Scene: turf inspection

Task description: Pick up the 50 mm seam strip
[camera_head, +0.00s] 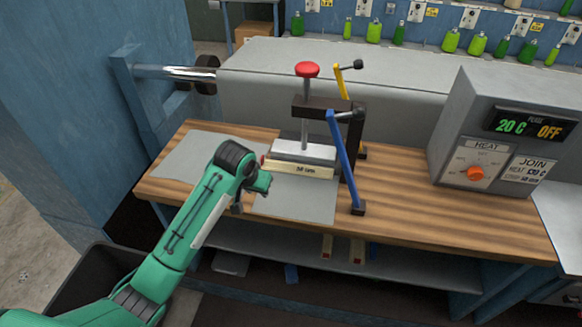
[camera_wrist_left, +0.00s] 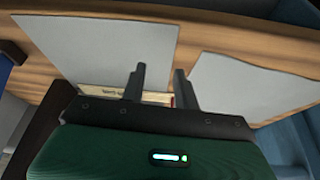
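A cream strip with small dark lettering (camera_head: 298,171), too small to read surely, lies along the front of the metal press block; it has a red end at its left. I take it for the seam strip. It also shows in the left wrist view (camera_wrist_left: 96,91), partly hidden by my gripper body. My left gripper (camera_head: 262,184) is just in front of the strip's left end. In the left wrist view its two fingers (camera_wrist_left: 158,72) are apart, with part of the strip and its red end visible between and below them. I see no grip on it. My right gripper is not in view.
Two grey sheets (camera_head: 190,155) lie on the wooden bench (camera_head: 400,205). A press with a red knob (camera_head: 307,69), a blue lever (camera_head: 343,155) and a yellow lever (camera_head: 341,82) stands close by. A heat control box (camera_head: 460,150) is at right.

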